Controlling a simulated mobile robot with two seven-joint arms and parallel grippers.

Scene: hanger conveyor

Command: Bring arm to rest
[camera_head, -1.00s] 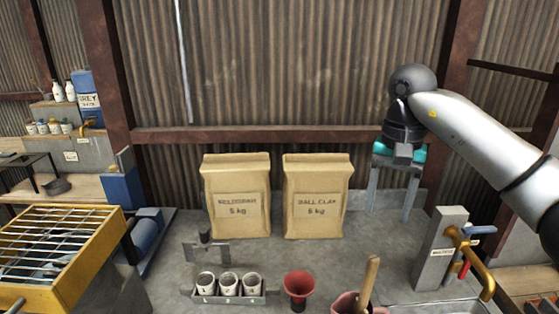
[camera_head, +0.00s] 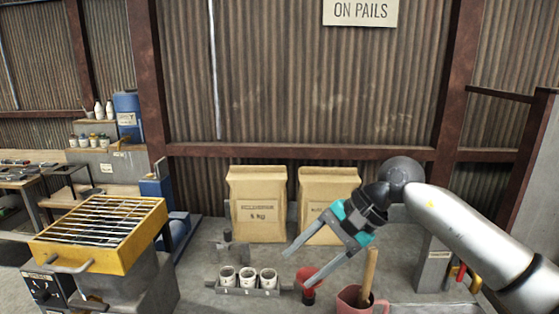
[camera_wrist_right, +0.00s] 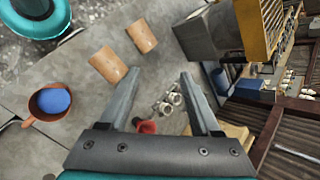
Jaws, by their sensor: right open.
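My right arm comes in from the right in the head view. Its teal-and-grey gripper (camera_head: 295,268) is open and empty, with both fingers pointing down and left above the bench. The fingers hang in front of the right paper sack and near the red funnel (camera_head: 310,279). In the right wrist view the open gripper (camera_wrist_right: 158,75) has nothing between its fingers; the red funnel (camera_wrist_right: 147,127) and cups show beyond. My left gripper does not show in the head view.
A rack with several white cups (camera_head: 248,292) and a pink pot (camera_head: 350,300) with a wooden handle stand near the gripper. Two sacks, the left one (camera_head: 257,190) clearest, stand behind. A yellow grate box (camera_head: 100,262) is at left.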

